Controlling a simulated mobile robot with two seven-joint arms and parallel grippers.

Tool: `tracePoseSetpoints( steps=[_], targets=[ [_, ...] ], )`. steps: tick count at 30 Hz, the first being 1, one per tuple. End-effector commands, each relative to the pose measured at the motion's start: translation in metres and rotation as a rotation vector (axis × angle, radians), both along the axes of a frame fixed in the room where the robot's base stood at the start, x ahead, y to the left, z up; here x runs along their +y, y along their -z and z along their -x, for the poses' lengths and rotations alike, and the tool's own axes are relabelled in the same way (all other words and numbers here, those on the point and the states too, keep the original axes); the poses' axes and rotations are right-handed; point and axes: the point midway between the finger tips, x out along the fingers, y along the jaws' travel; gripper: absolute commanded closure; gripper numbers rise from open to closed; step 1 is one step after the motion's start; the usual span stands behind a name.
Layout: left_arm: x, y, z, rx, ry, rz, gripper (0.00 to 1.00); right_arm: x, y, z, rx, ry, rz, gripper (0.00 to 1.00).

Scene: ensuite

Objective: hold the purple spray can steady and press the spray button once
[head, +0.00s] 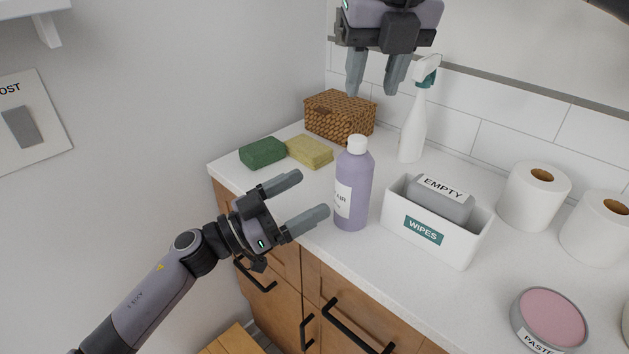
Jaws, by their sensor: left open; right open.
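The purple spray can (357,190), with a white cap (357,145) and a partly hidden white label, stands upright on the counter. My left gripper (314,196) is open to its left, fingers pointing toward it. My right gripper (373,90) is open and empty, fingers down, high in the picture above and behind the can.
Behind stand a wicker basket (340,116), a white spray bottle (413,130), and green (263,152) and yellow (310,151) sponges. Right are a white wipes box (455,246), paper rolls (533,194) and a pink-topped tin (551,317). The white counter (420,291) is clear in front.

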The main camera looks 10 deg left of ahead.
Motion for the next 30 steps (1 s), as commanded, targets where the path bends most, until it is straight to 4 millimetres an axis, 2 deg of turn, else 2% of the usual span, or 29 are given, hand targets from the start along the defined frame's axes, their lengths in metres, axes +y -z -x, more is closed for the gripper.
tracePoseSetpoints(
  steps=[3,10,17,24,30],
  targets=[
    [-0.013,-0.016,-0.007,0.017,0.126,-0.064,0.04,0.000,0.000,0.000,0.000,0.000,0.000,0.57],
    [-0.023,-0.024,-0.012,0.095,0.258,-0.176,0.04,0.000,0.000,0.000,0.000,0.000,0.000,0.57],
    [-0.033,-0.025,-0.016,0.125,0.286,-0.207,0.04,0.000,0.000,0.000,0.000,0.000,0.000,0.57],
    [-0.066,-0.026,-0.027,0.125,0.286,-0.205,0.04,0.000,0.000,0.000,0.000,0.000,0.000,0.57],
    [-0.086,-0.025,-0.034,0.125,0.284,-0.206,0.04,0.000,0.000,0.000,0.000,0.000,0.000,0.57]
  ],
)
